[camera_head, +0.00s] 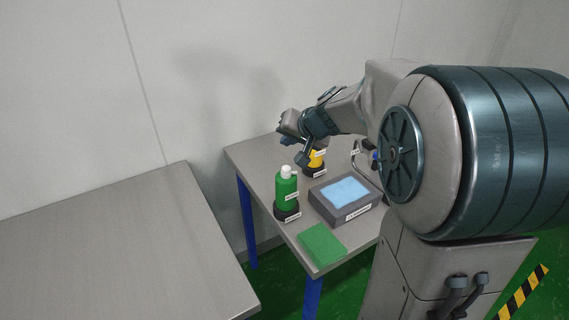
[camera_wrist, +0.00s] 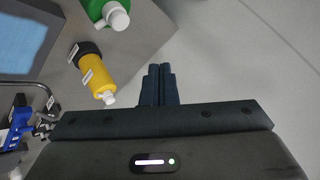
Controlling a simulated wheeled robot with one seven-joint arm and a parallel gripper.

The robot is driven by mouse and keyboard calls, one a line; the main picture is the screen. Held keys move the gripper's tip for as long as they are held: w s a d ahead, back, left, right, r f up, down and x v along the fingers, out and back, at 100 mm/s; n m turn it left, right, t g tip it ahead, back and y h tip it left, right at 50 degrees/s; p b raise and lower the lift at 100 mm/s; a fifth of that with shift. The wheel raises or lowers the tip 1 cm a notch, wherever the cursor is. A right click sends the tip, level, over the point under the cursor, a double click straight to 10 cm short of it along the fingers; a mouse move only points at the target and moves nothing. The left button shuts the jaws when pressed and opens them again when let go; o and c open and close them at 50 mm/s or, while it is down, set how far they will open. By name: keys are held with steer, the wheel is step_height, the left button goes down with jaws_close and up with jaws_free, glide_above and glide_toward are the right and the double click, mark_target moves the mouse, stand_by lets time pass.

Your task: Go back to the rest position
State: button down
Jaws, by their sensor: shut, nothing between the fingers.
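My gripper (camera_wrist: 158,86) is shut and empty in the wrist view, its two dark fingers pressed together. In the head view my gripper (camera_head: 303,158) hangs over the far part of the small table (camera_head: 245,153), close to a yellow bottle (camera_head: 317,158). The yellow bottle also shows in the wrist view (camera_wrist: 95,75), beside the fingers and apart from them. It stands in a dark round holder. In the head view my wrist partly hides the bottle.
A green bottle (camera_head: 286,188) with a white cap stands in a dark holder. A dark box with a light blue top (camera_head: 345,191) and a green pad (camera_head: 322,245) lie nearby. A wire rack with a blue item (camera_wrist: 20,125) is at the side. A bare larger table (camera_head: 110,250) stands left.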

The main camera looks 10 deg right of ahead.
steer(key=shift+s, duration=0.1)
steer(key=s+f+n+g+h, duration=0.2)
steer(key=s, duration=1.1)
steer(key=s+f+n+g+h, duration=0.1)
steer(key=s+f+n+g, duration=0.1)
steer(key=s, duration=1.2)
steer(key=shift+a+f+g+h, duration=0.2)
steer(key=shift+g+h, duration=0.2)
steer(key=shift+g, duration=0.2)
steer(key=shift+w, duration=0.1)
